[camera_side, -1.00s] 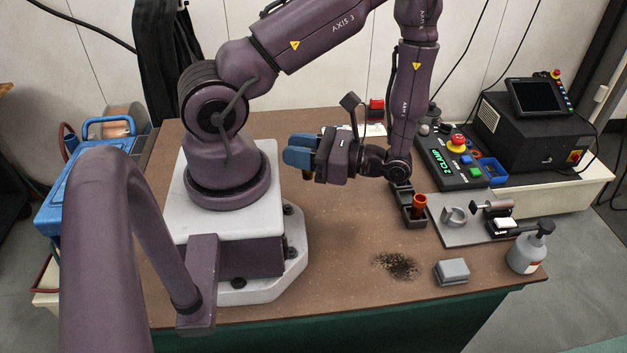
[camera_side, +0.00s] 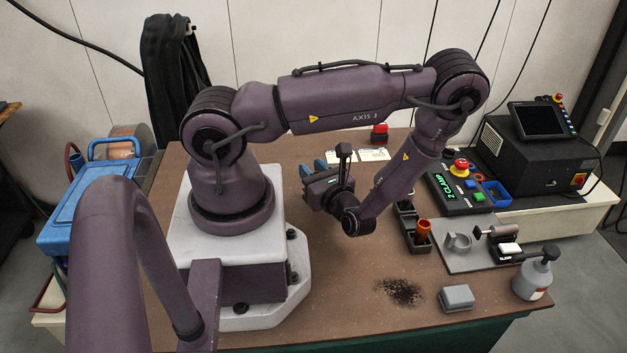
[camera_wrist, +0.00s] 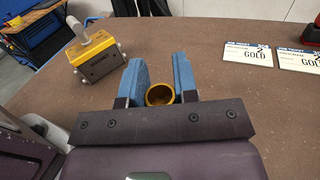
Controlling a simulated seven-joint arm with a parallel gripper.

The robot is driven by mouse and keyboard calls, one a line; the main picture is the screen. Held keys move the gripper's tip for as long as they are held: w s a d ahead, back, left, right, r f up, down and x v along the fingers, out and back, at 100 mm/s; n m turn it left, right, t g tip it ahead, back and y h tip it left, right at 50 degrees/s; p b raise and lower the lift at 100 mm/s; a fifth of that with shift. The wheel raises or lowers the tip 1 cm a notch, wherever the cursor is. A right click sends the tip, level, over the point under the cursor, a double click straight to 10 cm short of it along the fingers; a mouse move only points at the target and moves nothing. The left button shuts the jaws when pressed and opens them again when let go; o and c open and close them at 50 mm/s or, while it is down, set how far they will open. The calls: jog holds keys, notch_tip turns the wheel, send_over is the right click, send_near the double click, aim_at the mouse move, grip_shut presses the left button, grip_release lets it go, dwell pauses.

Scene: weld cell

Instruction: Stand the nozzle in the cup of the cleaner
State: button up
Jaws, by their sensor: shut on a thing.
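My gripper (camera_wrist: 160,76) has blue fingers shut on a round, hollow brass-coloured nozzle (camera_wrist: 160,94), seen from its open end in the wrist view. In the side view my gripper (camera_side: 313,168) is over the back middle of the brown table, fingers pointing to the back; the nozzle is hidden there. At the right, a grey plate (camera_side: 478,261) carries a grey open-sided ring-like cup (camera_side: 458,241) and a small clamp-like device (camera_side: 494,232). I take this for the cleaner but cannot be sure. My gripper is well to the left of it.
Dark bins (camera_side: 417,243) left of the plate hold an orange piece (camera_side: 423,229).

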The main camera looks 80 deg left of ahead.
jog(key=shift+f, duration=1.1)
jog(key=shift+f, duration=0.1)
jog(key=o, duration=0.9)
jog(key=shift+o, duration=0.2)
